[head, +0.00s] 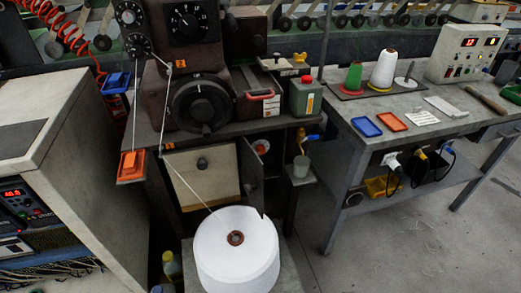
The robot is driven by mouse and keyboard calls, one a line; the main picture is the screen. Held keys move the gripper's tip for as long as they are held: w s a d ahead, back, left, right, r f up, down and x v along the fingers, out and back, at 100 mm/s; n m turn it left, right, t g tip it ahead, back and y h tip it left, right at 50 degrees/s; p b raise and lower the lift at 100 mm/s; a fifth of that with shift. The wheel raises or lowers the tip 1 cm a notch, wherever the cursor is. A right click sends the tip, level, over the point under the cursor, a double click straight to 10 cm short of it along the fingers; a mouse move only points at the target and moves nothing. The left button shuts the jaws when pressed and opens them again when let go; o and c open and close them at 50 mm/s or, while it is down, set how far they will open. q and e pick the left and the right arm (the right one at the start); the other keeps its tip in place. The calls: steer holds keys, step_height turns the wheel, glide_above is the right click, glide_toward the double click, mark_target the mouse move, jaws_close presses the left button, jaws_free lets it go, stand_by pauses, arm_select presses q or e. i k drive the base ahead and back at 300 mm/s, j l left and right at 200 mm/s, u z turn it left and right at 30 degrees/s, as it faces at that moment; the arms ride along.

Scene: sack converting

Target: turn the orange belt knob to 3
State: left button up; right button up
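A small round orange-red knob (262,147) shows in the opening under the machine's table, behind a dark door (252,176) that stands open. It is the only round orange knob I can make out, and it is partly shaded. Its pointer and any numbers around it are too small to read. The dark sewing machine (215,75) stands above it, with a black handwheel (201,103) and a black dial (188,23) on its face. Neither of my grippers is in view.
A large white thread cone (237,250) stands on the floor-level stand in front, its thread running up to the machine. A grey cabinet (60,130) fills the left. A workbench (400,110) stands right; the floor (400,245) before it is clear.

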mark_target(260, 149)
steer(key=l+u, duration=0.6)
steer(key=i+l+u, duration=0.15)
steer(key=u, duration=0.25)
steer(key=i+l+u, duration=0.1)
steer(key=l+u, duration=0.25)
